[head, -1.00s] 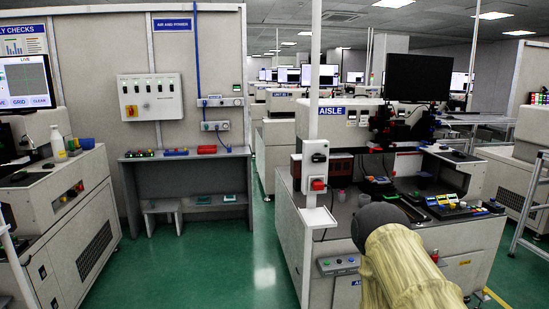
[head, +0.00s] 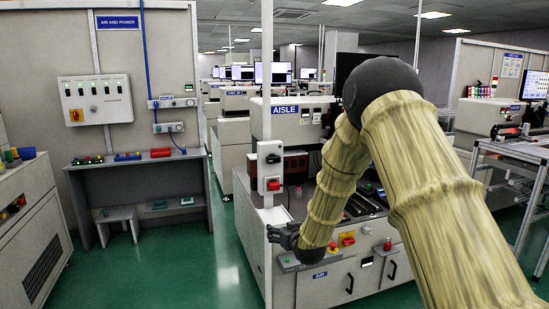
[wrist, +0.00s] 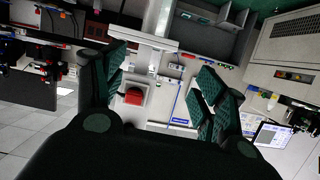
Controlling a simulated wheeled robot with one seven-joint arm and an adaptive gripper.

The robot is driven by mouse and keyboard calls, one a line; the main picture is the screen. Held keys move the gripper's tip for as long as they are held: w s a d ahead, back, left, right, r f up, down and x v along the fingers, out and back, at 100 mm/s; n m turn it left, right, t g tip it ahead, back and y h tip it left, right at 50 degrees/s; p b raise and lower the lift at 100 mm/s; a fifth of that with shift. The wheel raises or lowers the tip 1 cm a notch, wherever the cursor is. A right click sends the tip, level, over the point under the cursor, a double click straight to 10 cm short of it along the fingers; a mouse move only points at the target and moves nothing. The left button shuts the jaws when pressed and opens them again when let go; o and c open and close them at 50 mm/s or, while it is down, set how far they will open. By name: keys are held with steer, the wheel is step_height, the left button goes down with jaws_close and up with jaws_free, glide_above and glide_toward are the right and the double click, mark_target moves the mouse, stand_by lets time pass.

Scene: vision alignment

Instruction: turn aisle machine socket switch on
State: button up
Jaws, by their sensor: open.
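The aisle machine's socket box (head: 270,158) is a pale box on a white post at the near left corner of the machine marked AISLE (head: 300,110). A red switch (head: 272,185) is at its lower part. My gripper (head: 272,232) is below the box near the post, apart from the switch. In the wrist view my open gripper (wrist: 165,85) has its dark green padded fingers spread and empty. A red switch on a pale box (wrist: 134,96) shows between them, closer to the left finger. The switch's position cannot be told.
A bench (head: 140,180) with an air and power panel (head: 95,100) stands left. Green floor (head: 170,265) is clear between bench and machine.

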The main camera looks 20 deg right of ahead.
mark_target(274, 158)
steer(key=w+d+r+t, duration=0.15)
steer(key=w+r, duration=0.25)
steer(key=r, duration=0.7)
steer(key=w+d+r+t, duration=0.15)
steer(key=w+r, duration=0.25)
steer(key=r, duration=0.6)
steer(key=shift+t, duration=0.3)
steer(key=shift+w+a+f+p, duration=0.15)
steer(key=shift+w+p, duration=0.7)
steer(key=shift+w, duration=1.65)
steer(key=shift+w+a+r+p, duration=0.15)
steer(key=shift+w+p, duration=0.65)
steer(key=shift+w, duration=1.65)
steer(key=shift+f, duration=0.1)
steer(key=c, duration=1)
